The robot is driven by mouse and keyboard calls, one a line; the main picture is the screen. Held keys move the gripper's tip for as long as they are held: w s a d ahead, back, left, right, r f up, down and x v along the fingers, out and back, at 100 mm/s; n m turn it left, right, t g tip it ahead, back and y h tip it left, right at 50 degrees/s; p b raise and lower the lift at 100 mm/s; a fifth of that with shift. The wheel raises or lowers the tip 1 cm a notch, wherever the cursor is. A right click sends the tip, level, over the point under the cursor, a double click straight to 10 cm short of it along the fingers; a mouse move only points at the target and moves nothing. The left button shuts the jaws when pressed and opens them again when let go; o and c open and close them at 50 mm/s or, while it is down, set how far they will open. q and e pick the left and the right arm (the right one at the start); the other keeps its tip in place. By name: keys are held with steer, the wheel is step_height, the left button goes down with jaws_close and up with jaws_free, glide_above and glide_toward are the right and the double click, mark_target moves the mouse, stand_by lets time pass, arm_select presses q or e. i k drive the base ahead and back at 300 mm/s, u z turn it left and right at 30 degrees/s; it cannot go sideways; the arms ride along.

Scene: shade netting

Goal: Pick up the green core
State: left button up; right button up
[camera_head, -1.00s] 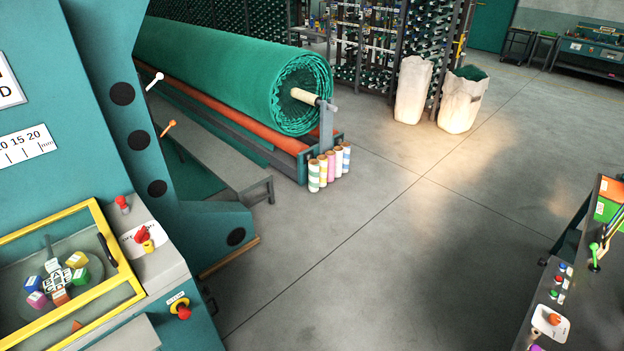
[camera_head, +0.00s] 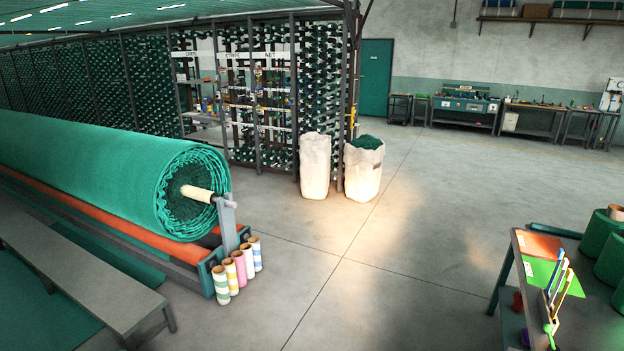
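Several cardboard cores stand upright in a close group on the floor at the front right end of the netting roller frame. The green core (camera_head: 220,285) is the nearest, a white tube with green bands. Beside it, running back and to the right, stand a yellow-banded core (camera_head: 232,275), a pink core (camera_head: 240,268), a core with pale bands (camera_head: 247,262) and a blue-and-yellow banded core (camera_head: 255,253). Neither of my grippers shows in the head view.
The large green netting roll (camera_head: 120,175) lies on its frame behind the cores. A grey bench (camera_head: 80,270) stands at left. Two white sacks (camera_head: 315,165) (camera_head: 363,172) stand by the racks. A worktable (camera_head: 590,325) is at right. The middle floor is clear.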

mark_target(218, 272)
steer(key=z, duration=0.25)
steer(key=i, duration=2)
steer(key=u, duration=0.35)
steer(key=i, duration=1.5)
steer(key=u, duration=1.45)
steer(key=i, duration=1.05)
steer(key=u, duration=0.6)
